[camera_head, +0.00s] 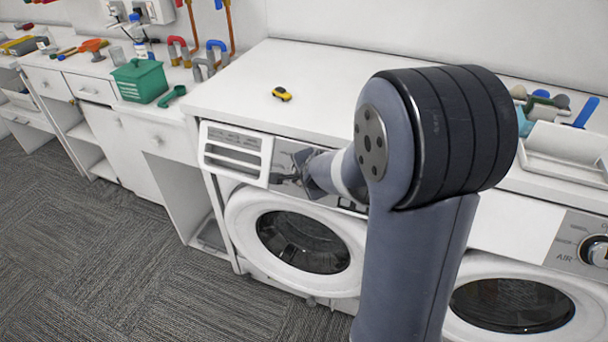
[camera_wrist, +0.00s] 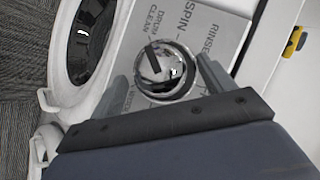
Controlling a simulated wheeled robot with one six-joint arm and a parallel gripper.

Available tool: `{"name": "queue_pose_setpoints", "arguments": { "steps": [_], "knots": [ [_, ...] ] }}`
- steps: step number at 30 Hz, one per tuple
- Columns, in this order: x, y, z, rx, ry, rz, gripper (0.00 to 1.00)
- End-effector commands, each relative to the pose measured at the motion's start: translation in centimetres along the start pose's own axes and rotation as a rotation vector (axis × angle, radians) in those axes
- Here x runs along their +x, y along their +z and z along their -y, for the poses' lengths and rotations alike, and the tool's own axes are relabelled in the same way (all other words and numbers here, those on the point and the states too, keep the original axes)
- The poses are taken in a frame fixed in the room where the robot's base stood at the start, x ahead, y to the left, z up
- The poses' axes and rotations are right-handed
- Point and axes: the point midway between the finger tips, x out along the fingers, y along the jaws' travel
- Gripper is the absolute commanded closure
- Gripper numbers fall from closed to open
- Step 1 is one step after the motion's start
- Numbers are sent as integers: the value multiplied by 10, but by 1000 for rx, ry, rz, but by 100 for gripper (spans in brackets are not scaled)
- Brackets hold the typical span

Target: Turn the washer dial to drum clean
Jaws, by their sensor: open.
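The washer dial (camera_wrist: 165,72) is a round chrome knob with a dark pointer bar, seen in the wrist view on a grey panel printed DRUM CLEAN, SPIN and RINSE. The pointer tilts toward the DRUM CLEAN label; exact alignment is hard to tell. My gripper (camera_wrist: 162,78) is open, with one finger on each side of the dial; whether they touch it is unclear. In the head view my gripper (camera_head: 290,178) is at the control panel of the left washer (camera_head: 238,232), and the dial is not clearly visible there.
A yellow toy car (camera_head: 282,94) lies on the white top. A green basket (camera_head: 140,82) stands on the left counter.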

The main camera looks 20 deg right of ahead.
Motion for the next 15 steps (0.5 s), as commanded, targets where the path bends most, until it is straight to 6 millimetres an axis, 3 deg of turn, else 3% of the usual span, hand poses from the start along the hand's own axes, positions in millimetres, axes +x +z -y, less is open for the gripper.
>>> {"name": "queue_pose_setpoints", "arguments": {
  "steps": [15],
  "knots": [
    [-90,-1,4,-1,-1,-1,23]
  ]
}}
